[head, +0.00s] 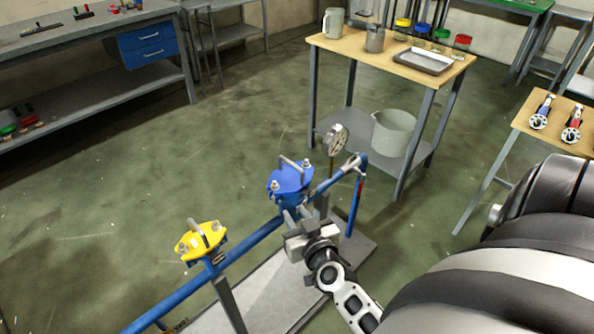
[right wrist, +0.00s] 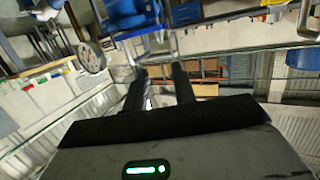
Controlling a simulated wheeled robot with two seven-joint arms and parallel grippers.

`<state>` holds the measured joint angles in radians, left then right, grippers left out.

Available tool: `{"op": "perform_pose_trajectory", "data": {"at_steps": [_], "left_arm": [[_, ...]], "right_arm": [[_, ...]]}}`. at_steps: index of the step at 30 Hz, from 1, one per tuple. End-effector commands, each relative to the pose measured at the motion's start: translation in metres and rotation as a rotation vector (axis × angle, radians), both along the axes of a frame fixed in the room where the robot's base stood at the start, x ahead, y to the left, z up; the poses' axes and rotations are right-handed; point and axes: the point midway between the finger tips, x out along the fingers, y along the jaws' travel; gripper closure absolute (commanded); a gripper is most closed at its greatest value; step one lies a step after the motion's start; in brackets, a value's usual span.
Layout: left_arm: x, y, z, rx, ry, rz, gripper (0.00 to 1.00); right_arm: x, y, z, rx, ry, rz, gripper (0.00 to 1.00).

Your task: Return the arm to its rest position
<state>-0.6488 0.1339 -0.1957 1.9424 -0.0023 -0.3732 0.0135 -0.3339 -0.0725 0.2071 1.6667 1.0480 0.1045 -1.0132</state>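My right gripper (head: 297,214) is just in front of and below the blue valve (head: 291,180) with its grey handle, on the blue pipe rig. In the right wrist view, its two dark fingers (right wrist: 160,75) stand apart with nothing clearly held between them. The blue valve (right wrist: 128,14) shows at the top of that view, beyond the fingertips. I cannot tell whether the fingers touch the rig. My right arm comes in from the lower right. My left gripper is not in view.
A yellow valve (head: 201,241) sits on the blue pipe (head: 255,236). A pressure gauge (head: 337,139) stands behind the blue valve. A wooden-top table (head: 345,42) with a tray (head: 424,60) and a bucket (head: 393,133) below stands beyond. Open green floor (head: 130,190) lies left.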

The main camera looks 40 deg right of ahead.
Motion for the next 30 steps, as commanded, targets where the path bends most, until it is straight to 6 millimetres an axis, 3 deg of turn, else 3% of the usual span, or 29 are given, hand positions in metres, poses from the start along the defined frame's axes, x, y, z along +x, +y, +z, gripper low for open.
{"op": "perform_pose_trajectory", "data": {"at_steps": [13, 16, 20, 24, 27, 30], "left_arm": [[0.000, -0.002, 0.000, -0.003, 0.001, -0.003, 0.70], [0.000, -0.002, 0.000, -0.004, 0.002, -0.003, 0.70], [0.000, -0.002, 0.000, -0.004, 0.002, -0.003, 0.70], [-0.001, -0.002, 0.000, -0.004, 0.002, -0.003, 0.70], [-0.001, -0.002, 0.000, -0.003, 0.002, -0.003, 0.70], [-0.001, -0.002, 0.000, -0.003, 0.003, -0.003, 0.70]], "right_arm": [[0.000, 0.000, 0.000, 0.000, 0.000, 0.001, 0.73], [-0.001, 0.009, -0.001, -0.001, 0.008, 0.040, 0.73], [-0.014, 0.053, -0.007, 0.001, 0.067, 0.212, 0.73], [-0.051, 0.115, -0.027, 0.018, 0.222, 0.425, 0.73], [-0.083, 0.144, -0.040, 0.028, 0.342, 0.507, 0.73], [-0.108, 0.159, -0.049, 0.028, 0.428, 0.539, 0.73]]}}
